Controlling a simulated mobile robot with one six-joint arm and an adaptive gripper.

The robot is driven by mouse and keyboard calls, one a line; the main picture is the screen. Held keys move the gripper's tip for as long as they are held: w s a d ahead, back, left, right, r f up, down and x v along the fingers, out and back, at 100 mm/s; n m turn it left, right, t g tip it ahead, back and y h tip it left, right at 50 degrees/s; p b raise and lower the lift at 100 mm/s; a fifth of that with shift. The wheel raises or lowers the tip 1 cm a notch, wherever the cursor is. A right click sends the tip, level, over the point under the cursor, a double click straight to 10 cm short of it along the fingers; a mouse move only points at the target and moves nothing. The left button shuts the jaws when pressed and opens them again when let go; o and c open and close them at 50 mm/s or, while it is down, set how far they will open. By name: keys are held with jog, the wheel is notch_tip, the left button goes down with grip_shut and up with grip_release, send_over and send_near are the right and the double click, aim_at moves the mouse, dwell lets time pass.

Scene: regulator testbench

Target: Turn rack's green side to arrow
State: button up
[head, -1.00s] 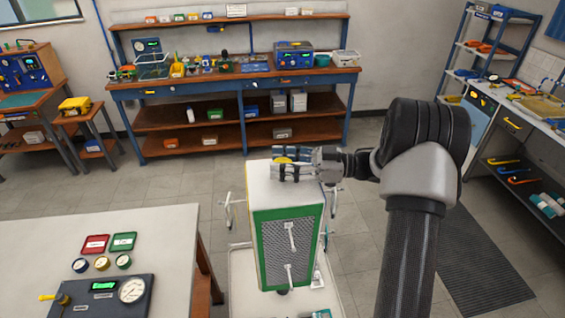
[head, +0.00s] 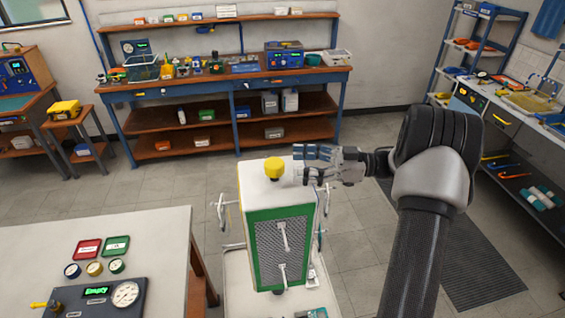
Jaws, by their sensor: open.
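The rack (head: 281,210) is a white-topped upright box. Its green-framed side with a grey mesh panel and two handles faces me. A yellow knob (head: 274,169) stands on its top. A strip of yellow shows along its left edge, and side handles stick out left and right. My gripper (head: 299,164) is open and empty, just right of the knob and over the top's right part. It appears apart from the knob. I cannot make out an arrow.
A light cart surface (head: 237,291) lies under the rack. A table (head: 150,236) with gauges, red and green plates and a panel stands at left. A long workbench (head: 200,86) is behind, another bench (head: 540,120) at right. Floor between is clear.

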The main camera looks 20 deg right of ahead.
jog(key=shift+v, duration=2.4)
jog(key=shift+w, duration=0.1)
